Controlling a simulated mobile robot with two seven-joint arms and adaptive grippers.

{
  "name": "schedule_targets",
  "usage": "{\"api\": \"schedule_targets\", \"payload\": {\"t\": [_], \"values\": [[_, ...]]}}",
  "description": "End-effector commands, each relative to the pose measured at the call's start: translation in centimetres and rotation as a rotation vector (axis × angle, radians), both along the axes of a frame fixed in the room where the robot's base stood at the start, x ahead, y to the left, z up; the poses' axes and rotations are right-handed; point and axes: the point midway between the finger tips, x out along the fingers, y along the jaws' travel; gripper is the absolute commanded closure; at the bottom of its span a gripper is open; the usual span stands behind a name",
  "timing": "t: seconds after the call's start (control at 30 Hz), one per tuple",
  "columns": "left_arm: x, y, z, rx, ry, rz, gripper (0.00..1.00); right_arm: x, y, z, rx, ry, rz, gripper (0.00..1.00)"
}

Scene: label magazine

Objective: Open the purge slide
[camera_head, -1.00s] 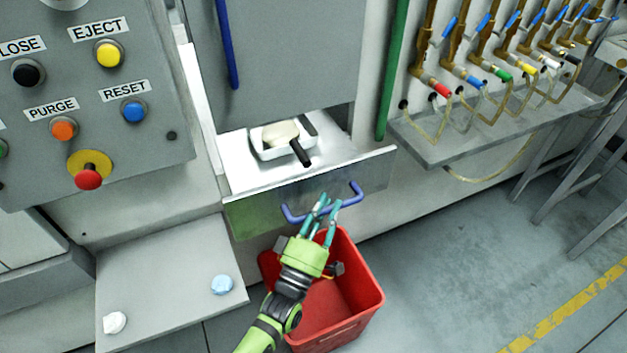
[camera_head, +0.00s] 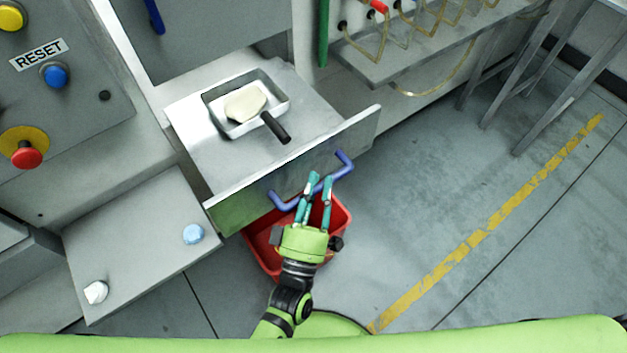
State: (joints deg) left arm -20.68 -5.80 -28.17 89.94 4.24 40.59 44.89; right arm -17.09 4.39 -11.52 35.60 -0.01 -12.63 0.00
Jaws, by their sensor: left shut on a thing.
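The purge slide (camera_head: 215,165) is a metal drawer that stands well out from the machine. Its front panel carries a blue bar handle (camera_head: 343,168). My left gripper (camera_head: 315,190) is shut on the handle near its middle. On the slide sits a white tray (camera_head: 225,122) with a pale lump (camera_head: 245,103) in it and a black handle (camera_head: 274,127) pointing toward the front. My right gripper is not in view.
A red bin (camera_head: 262,254) stands on the floor below the slide's front, partly hidden by my arm. A grey shelf (camera_head: 130,240) at left holds a blue lump (camera_head: 193,234) and a white lump (camera_head: 96,292). A button panel (camera_head: 90,75) is at upper left. Floor at right is clear.

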Motion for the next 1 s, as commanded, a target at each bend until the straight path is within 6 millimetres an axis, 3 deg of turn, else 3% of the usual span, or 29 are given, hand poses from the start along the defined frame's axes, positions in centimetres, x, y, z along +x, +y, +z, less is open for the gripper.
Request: {"api": "schedule_targets", "payload": {"t": [0.17,0.2,0.23,0.27,0.67,1.0], "values": [[0.0,0.0,-0.1,0.005,0.002,0.000,1.00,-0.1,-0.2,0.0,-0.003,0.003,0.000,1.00],[0.0,0.0,-0.1,0.005,0.002,0.000,0.69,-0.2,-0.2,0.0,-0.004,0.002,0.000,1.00],[0.0,0.0,-0.1,0.005,0.002,0.000,0.57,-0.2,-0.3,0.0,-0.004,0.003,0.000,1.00],[0.0,0.0,-0.1,0.005,0.002,0.000,0.51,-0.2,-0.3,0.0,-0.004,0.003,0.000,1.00],[-0.4,0.2,-0.3,0.002,0.003,0.000,0.51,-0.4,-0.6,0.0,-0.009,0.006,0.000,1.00],[-6.2,1.7,-2.9,0.004,0.006,-0.003,0.51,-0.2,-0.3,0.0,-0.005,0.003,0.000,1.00]]}}
